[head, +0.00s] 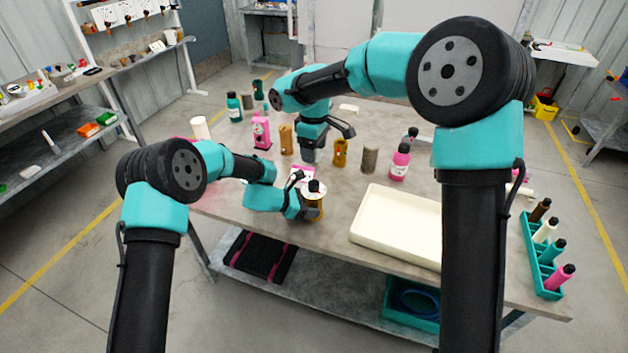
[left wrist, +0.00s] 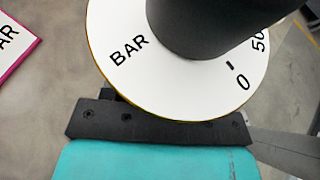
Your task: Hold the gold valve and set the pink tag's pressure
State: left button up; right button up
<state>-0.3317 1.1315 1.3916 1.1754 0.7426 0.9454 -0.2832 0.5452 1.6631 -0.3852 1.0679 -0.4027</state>
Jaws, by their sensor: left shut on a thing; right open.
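The gold valve (head: 317,213) stands upright near the front edge of the table, with a white dial and a black knob (head: 314,186) on top. My left gripper (head: 303,208) is shut on the valve's body. In the left wrist view the white dial (left wrist: 125,75), marked BAR, 0 and 50, fills the upper middle above the jaw. The knob hides part of its scale. The pink-edged tag (left wrist: 15,48) lies at the left there; only "AR" is readable. In the head view the tag (head: 298,175) lies just behind the valve. My right gripper (head: 310,158) is open, pointing down behind the tag.
A cream tray (head: 356,238) lies right of the valve. A pink bottle (head: 400,163), a brown-grey cylinder (head: 370,160) and a gold piece (head: 340,153) stand behind. A pink device (head: 262,131) stands back left. A teal rack (head: 533,265) with bottles sits at the right edge.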

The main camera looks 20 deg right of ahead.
aim_at(314, 183)
jog(key=m, duration=0.4)
jog(key=shift+m, duration=0.3)
notch_tip(314, 183, down, 12)
dwell(0.8)
jog(key=c, duration=0.9)
